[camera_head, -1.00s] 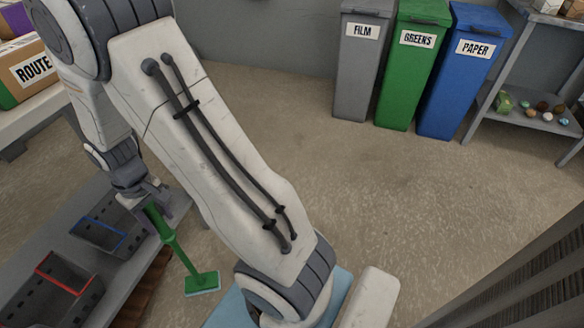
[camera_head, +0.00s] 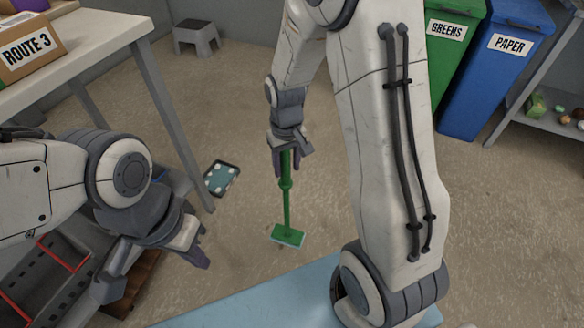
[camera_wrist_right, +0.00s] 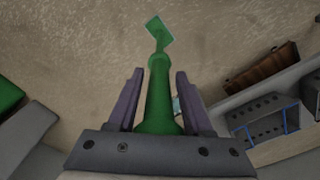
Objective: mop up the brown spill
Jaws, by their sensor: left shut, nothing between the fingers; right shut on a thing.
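A green mop (camera_head: 287,205) hangs from my right gripper (camera_head: 290,165), which is shut on its handle near the middle of the head view. Its flat green head with a pale blue edge is low over the floor; I cannot tell whether it touches. In the right wrist view the mop handle (camera_wrist_right: 158,95) runs between the two fingers, with the head beyond. My left gripper (camera_head: 196,256) is shut and empty at the lower left, apart from the mop. I cannot make out a brown spill in either current view.
A dark tray with pale spots (camera_head: 222,178) lies on the floor by the table leg (camera_head: 175,115). A grey stool (camera_head: 197,38) stands behind. Bins, including the blue PAPER bin (camera_head: 497,70), stand at the upper right. A pale blue surface (camera_head: 250,303) is in front. Open floor surrounds the mop.

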